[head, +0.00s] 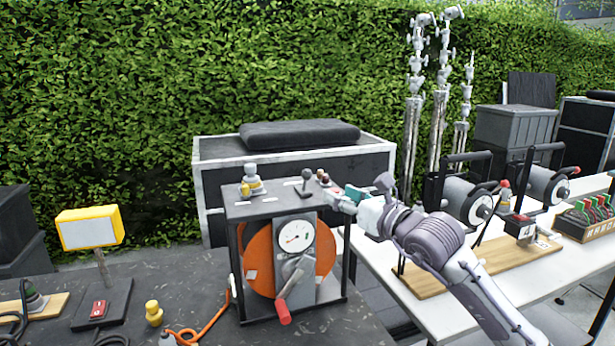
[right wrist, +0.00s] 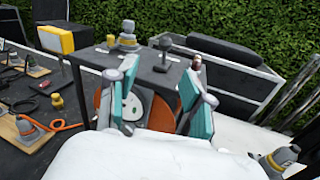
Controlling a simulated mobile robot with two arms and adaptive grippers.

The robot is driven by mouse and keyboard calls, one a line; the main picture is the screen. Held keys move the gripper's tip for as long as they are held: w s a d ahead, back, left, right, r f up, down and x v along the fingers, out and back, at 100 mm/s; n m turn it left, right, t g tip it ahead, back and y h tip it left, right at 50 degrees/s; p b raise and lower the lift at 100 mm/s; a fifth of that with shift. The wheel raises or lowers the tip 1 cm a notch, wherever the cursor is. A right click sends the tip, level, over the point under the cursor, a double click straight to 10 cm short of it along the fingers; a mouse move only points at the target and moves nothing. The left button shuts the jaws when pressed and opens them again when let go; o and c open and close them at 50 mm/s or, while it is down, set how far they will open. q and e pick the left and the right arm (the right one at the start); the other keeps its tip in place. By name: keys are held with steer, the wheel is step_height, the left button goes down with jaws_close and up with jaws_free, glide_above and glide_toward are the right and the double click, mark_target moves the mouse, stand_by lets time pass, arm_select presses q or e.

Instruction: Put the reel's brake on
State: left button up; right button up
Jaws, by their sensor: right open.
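The reel (head: 259,262) is an orange drum in a dark frame (head: 262,207), with a dial (head: 295,237) and a red-handled crank (head: 284,312) on its front. I cannot tell for sure which part is the brake. My right gripper (head: 343,196) is open and empty at the frame's top right corner, apart from the knob. My left gripper is not in view.
A yellow lamp (head: 89,228), orange cable (head: 213,325) and a yellow fitting (head: 153,313) are on the dark table. The white table (head: 375,255) at right holds more reels. Dark cases stand behind.

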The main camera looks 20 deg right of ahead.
mark_target(310, 176)
steer(key=shift+h, duration=0.4)
steer(key=p+x, duration=0.2)
steer(key=x, duration=0.4)
steer(key=p+x, duration=0.3)
steer(key=x, duration=0.3)
steer(key=shift+w+d+r, duration=0.2)
steer(key=shift+w, duration=0.05)
steer(key=shift+w+a+f, duration=0.15)
steer(key=shift+w+a, duration=0.05)
steer(key=shift+w, duration=0.5)
jaws_close()
